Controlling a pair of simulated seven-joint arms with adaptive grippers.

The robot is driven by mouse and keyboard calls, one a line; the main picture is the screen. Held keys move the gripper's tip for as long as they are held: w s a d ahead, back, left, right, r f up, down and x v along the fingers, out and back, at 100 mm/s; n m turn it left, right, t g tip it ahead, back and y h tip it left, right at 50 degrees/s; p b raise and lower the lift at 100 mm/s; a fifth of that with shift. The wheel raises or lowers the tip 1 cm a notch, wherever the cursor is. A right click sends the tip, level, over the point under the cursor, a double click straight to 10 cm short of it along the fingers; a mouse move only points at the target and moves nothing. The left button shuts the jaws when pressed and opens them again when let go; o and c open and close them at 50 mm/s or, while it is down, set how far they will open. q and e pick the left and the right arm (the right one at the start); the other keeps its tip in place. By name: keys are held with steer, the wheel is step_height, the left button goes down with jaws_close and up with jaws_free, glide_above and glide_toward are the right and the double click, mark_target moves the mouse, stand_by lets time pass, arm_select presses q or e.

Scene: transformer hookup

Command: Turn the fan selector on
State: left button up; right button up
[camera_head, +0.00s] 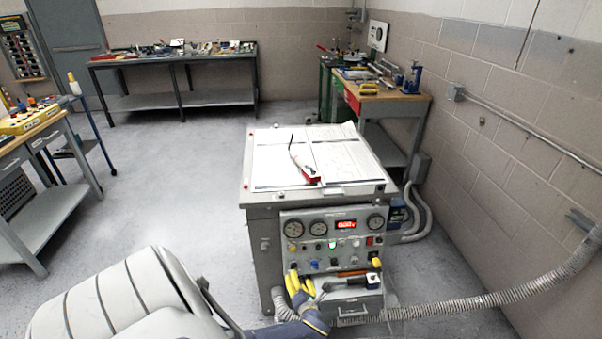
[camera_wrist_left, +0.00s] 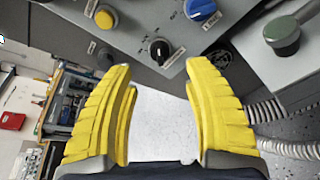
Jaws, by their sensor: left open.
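The control panel (camera_head: 334,241) is on the front of a grey cabinet, with gauges, a lit red display, buttons and knobs. I cannot read which control is the fan selector. In the left wrist view a black pointer knob (camera_wrist_left: 160,49) lies just beyond and between my fingertips. A blue knob (camera_wrist_left: 201,10) and a yellow button (camera_wrist_left: 105,18) are near it. My left gripper (camera_head: 300,279) has yellow fingers and is at the panel's lower left; it also shows in the left wrist view (camera_wrist_left: 160,68). It is open, with nothing between the fingers. My right gripper is not in view.
A green mushroom-shaped part (camera_wrist_left: 283,37) is beside the right finger. A small drawer (camera_head: 352,311) sits below the panel, and a ribbed hose (camera_head: 450,304) runs right from there. Papers and a red-handled tool (camera_head: 306,168) lie on the cabinet top. Open floor is to the left.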

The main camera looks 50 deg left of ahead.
arm_select(q)
steer(key=shift+v, duration=2.1)
